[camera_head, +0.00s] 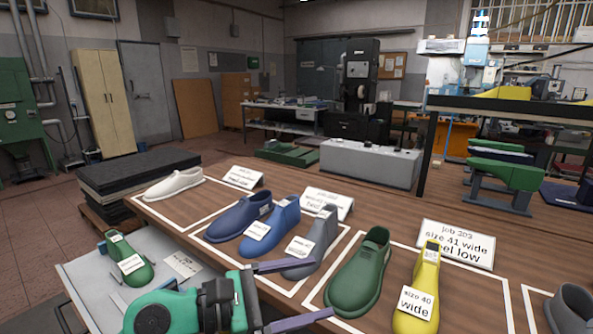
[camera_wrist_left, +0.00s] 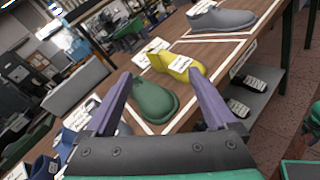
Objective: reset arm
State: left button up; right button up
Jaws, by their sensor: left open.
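My left gripper (camera_head: 326,288) is open and empty at the table's front edge, its two purple fingers apart. In the left wrist view the open fingers (camera_wrist_left: 159,75) frame a green shoe (camera_wrist_left: 155,101) and a yellow last (camera_wrist_left: 181,66). In the head view the green shoe (camera_head: 358,277) stands just right of the fingertips, beside the yellow last (camera_head: 424,285) tagged "size 40 wide". To the left, a navy shoe (camera_head: 236,219), a tagged blue last (camera_head: 271,228) and a grey last (camera_head: 316,242) stand inside a white outline. My right gripper is not in view.
A white shoe (camera_head: 174,184) is at the table's far left; a grey shoe (camera_head: 572,308) is at the right edge. A tagged green last (camera_head: 127,262) lies on a grey tray (camera_head: 90,268) left of my arm. A "job 202" card (camera_head: 455,243) stands behind the yellow last.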

pick_arm(q)
jog(key=w+a+r+n+t+y, duration=0.15)
jog(key=a+r+n+t, duration=0.35)
jog(key=n, duration=0.5)
jog(key=w+a+r+n+t, duration=0.35)
jog(key=n+t, duration=0.35)
jog(key=n, duration=0.3)
jog(key=w+a+f+n+g+y, duration=0.1)
jog(key=w+a+f+n+y, duration=0.1)
jog(key=a+f+n+y, duration=1.75)
jog(key=s+d+f+n+g+h, duration=0.2)
jog(key=s+f+n+g+h, duration=0.1)
jog(key=s+f+n+g, duration=0.55)
jog(key=s+d+f+n+g+h, duration=0.25)
jog(key=s+f+n+g, duration=0.25)
jog(key=s+f, duration=0.65)
jog(key=s+a+f+g+p, duration=0.1)
jog(key=s+f, duration=0.1)
jog(key=f, duration=1)
jog(key=s+f+g+p, duration=0.1)
jog(key=s+f, duration=0.1)
jog(key=f, duration=1)
jog(key=s+a+f, duration=0.3)
jog(key=s+f, duration=0.7)
jog(key=s, duration=0.4)
jog(key=shift+s+m+p, duration=0.25)
jog(key=shift+m+p, duration=0.1)
jog(key=shift+m, duration=0.05)
